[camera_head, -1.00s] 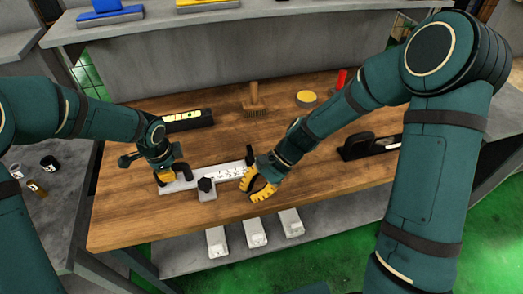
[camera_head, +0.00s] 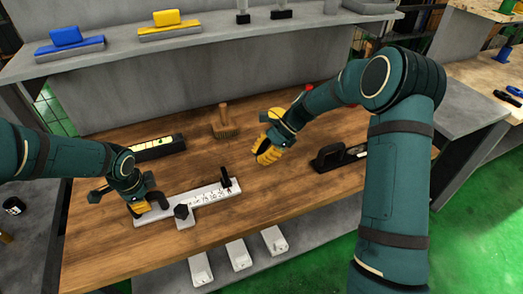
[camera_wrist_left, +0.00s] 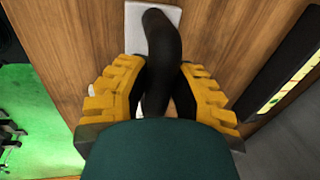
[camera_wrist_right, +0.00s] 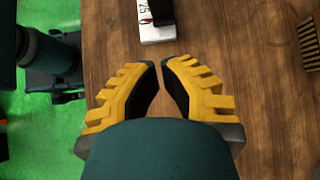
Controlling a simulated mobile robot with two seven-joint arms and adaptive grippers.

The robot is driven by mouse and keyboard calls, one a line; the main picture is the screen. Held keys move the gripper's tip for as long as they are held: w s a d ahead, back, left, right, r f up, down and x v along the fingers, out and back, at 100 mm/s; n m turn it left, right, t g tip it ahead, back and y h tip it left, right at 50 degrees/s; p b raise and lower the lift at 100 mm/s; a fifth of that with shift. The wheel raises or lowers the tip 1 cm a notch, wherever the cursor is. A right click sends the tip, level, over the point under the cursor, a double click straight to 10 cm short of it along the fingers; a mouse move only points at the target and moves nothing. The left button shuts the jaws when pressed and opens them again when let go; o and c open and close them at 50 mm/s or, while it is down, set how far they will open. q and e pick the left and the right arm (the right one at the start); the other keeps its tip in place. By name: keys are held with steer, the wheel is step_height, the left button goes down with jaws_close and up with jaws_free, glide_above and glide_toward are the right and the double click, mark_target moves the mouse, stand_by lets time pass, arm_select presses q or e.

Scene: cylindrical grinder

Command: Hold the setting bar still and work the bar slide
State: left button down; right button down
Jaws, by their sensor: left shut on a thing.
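The upright black bar slide (camera_head: 226,178) stands near the bar's right end. In the right wrist view the slide (camera_wrist_right: 162,12) and the bar's white end (camera_wrist_right: 158,34) show at the top. My right gripper (camera_head: 266,150) is above the bench, to the right of the slide and apart from it. Its fingers are empty, with a narrow gap.
A brush (camera_head: 224,122) and a long black box (camera_head: 160,148) stand behind the bar. A black-handled tool (camera_head: 340,156) is at the right. White blocks (camera_head: 238,254) sit on the lower shelf. Bare bench lies between the slide and the black-handled tool.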

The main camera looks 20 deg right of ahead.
mark_target(229, 180)
steer(key=x, duration=0.5)
steer(key=shift+a+f, duration=0.15)
steer(key=shift+a, duration=0.05)
steer(key=a, duration=0.3)
steer(key=shift+a, duration=0.5)
